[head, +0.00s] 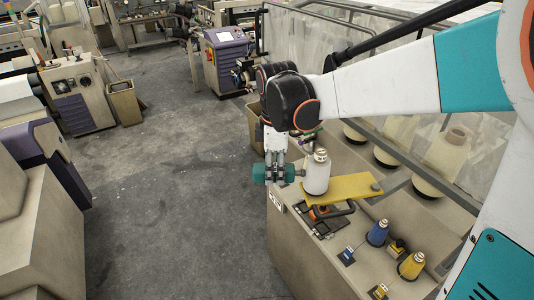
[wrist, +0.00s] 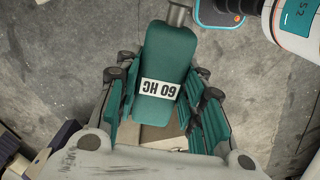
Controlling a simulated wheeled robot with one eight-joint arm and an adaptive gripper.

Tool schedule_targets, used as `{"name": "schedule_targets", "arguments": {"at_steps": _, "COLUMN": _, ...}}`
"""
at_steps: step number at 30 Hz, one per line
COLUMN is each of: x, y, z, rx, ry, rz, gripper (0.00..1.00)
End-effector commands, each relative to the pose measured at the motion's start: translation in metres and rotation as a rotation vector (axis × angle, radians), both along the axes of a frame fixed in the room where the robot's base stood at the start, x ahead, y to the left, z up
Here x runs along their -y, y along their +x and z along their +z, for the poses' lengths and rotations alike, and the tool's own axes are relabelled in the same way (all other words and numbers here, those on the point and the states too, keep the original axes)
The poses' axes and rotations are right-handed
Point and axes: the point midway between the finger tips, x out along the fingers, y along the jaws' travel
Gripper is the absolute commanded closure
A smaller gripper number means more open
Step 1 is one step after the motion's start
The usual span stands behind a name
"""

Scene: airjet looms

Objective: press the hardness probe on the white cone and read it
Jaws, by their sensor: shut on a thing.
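The white cone (head: 317,173) stands upright at the left end of a yellow plate (head: 352,187) on the beige machine top in the head view. My gripper (head: 274,172) is shut on the teal hardness probe (head: 261,174), left of the cone. The probe lies level, its grey tip pointing right at the cone's side. The tip looks at or very near the cone; I cannot tell if it touches. In the wrist view the probe (wrist: 165,60) sits between my gripper's fingers (wrist: 163,115).
A blue cone (head: 377,232) and a yellow cone (head: 411,265) stand at the front right of the machine top, with small tools beside them. An orange and black tool (head: 322,213) lies by the yellow plate. Larger pale cones (head: 447,148) stand behind. Grey floor (head: 170,190) is open to the left.

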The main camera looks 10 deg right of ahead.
Motion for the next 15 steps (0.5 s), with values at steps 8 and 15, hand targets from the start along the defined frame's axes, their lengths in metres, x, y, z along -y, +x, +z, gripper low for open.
{"name": "schedule_targets", "arguments": {"at_steps": 8, "x": -0.014, "y": 0.003, "z": 0.000, "rx": 0.000, "ry": 0.000, "rz": 0.002, "gripper": 0.92}}
{"name": "schedule_targets", "arguments": {"at_steps": 15, "x": -0.027, "y": 0.006, "z": 0.000, "rx": 0.000, "ry": 0.000, "rz": 0.002, "gripper": 0.92}}
